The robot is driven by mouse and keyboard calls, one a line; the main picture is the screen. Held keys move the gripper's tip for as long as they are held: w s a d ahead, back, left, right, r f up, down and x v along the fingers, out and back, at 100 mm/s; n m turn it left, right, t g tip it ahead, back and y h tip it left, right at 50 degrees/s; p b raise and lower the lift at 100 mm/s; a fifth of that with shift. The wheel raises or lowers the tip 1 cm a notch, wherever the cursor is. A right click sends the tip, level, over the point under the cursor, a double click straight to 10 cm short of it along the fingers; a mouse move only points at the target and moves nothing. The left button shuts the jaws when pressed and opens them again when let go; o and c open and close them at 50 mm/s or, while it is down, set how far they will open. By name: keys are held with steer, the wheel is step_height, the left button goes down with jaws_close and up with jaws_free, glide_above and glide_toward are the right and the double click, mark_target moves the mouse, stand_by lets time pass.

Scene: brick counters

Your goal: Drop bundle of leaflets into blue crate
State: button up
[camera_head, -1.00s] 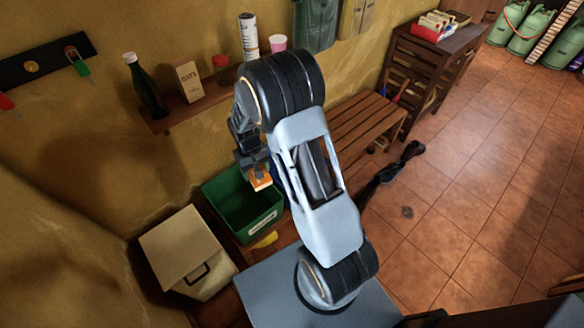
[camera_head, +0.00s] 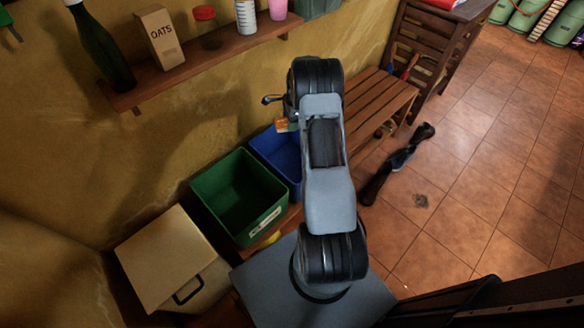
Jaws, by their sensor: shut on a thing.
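The blue crate (camera_head: 267,147) stands right of the green crate, partly hidden behind my arm. The bundle of leaflets (camera_head: 281,124) shows as a small orange and green piece at my gripper (camera_head: 285,122). My gripper is shut on it and holds it over the far side of the blue crate. Most of my gripper is hidden behind my arm. I cannot tell how high the bundle is above the crate.
A green crate (camera_head: 219,187) with a white label stands left of the blue crate, and looks empty. A lidded cream bin (camera_head: 159,255) is further left. A wall shelf (camera_head: 190,67) holds a bottle and an oats box. A slatted bench (camera_head: 378,108) is at the right.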

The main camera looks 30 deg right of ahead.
steer(key=shift+d+f+m+b, duration=0.45)
steer(key=shift+d+f+m, duration=0.55)
steer(key=shift+d, duration=0.25)
steer(key=shift+d+f, duration=0.3)
step_height(320, 180, down, 5)
steer(key=b, duration=0.4)
steer(key=shift+f, duration=0.2)
steer(key=o, duration=1)
steer(key=shift+r, duration=0.15)
steer(key=r, duration=0.4)
steer(key=d+r+p, duration=0.1)
steer(key=r, duration=0.4)
steer(key=s+r+p, duration=0.1)
steer(key=r, duration=0.3)
steer(key=shift+d+r, duration=0.25)
steer(key=shift+d, duration=0.05)
